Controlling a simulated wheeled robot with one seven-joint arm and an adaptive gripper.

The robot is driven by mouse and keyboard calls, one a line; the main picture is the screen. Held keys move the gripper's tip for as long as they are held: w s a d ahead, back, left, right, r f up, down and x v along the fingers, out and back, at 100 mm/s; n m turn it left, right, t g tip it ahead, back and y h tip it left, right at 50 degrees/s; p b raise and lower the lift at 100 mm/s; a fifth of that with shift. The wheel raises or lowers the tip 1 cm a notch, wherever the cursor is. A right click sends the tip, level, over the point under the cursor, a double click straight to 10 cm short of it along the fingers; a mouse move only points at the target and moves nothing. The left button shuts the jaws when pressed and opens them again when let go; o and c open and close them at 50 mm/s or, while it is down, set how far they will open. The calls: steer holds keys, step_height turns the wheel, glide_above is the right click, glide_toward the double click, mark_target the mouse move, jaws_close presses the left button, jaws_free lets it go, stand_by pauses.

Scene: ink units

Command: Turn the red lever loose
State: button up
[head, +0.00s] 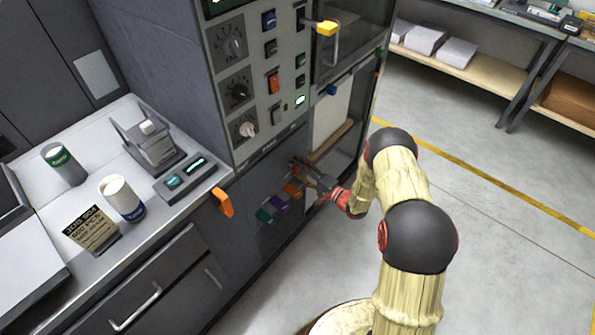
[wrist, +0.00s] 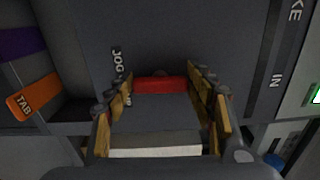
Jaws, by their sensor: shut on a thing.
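The red lever (wrist: 160,85) shows in the wrist view as a short red bar on the dark cabinet face, lying crosswise between my fingertips. My gripper (wrist: 161,79) is shut on it, with one wooden-looking finger at each end of the bar. In the head view my gripper (head: 304,172) reaches the lower front of the machine, and it largely hides the red lever there. "JOG" lettering is beside the left finger in the wrist view.
An orange tab (head: 292,189), a purple tab (head: 280,202) and a green tab (head: 265,216) sit in a row below-left of my gripper. An orange handle (head: 222,202) sticks out farther left. A counter with cups is at left; open floor is at right.

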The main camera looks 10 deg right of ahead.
steer(key=shift+f+n, duration=0.1)
steer(key=shift+n, duration=0.2)
steer(key=o, duration=1.1)
steer(key=shift+c, duration=0.2)
steer(key=shift+o, duration=0.5)
steer(key=shift+s, duration=0.1)
steer(key=v, duration=1.1)
steer(key=shift+s+d, duration=0.25)
steer(key=shift+s, duration=0.05)
